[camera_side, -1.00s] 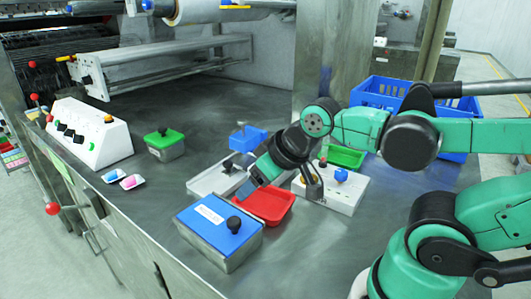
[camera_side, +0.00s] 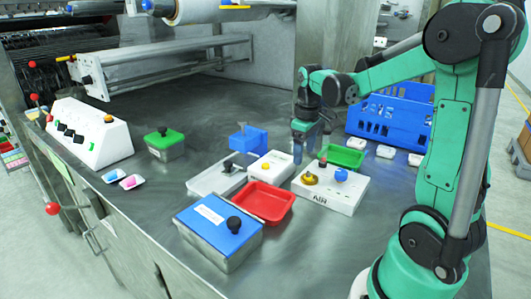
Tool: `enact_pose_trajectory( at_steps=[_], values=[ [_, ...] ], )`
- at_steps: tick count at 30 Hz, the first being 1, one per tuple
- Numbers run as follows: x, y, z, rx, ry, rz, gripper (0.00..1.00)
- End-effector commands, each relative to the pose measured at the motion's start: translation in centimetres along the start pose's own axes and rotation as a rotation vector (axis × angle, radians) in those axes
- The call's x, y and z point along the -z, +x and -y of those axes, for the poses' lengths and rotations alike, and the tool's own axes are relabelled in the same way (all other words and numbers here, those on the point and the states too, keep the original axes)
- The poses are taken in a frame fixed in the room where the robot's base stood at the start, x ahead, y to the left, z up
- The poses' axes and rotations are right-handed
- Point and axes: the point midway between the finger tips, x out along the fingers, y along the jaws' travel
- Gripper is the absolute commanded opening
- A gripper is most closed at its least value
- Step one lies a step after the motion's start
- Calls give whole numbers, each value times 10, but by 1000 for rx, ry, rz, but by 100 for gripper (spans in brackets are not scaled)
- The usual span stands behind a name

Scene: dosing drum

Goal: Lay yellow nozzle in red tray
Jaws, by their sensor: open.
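The red tray (camera_side: 263,219) sits in the middle of the bench, just right of the blue-lidded box; its inside looks empty. A yellow-gold round piece (camera_side: 310,179) sits on the left part of the white AIR box. A smaller yellow spot (camera_side: 266,166) shows on a small white box (camera_side: 275,176) behind the tray. I cannot tell from this view which of these is the yellow nozzle. My gripper (camera_side: 298,158) points down, open, behind the AIR box and left of the green tray, with nothing visible in it. Its fingertips are small and dark.
The AIR box (camera_side: 342,200) also carries a blue knob and a dark knob. A green tray (camera_side: 355,150) and blue crate (camera_side: 420,102) stand behind it. The blue-lidded box (camera_side: 198,229) stands left of the red tray.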

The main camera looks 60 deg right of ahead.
Motion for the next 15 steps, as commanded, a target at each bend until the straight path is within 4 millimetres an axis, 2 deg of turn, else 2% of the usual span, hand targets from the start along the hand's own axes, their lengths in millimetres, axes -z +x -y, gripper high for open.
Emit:
enact_pose_trajectory(
  at_steps=[1, 4, 8, 15],
  values=[
    [-2, 4, -9, 9, 4, 20, 65],
    [-6, 10, -17, 22, 0, 43, 65],
    [-7, 20, -18, 25, -2, 48, 65],
    [-8, 51, -17, 24, -2, 46, 65]
  ],
)
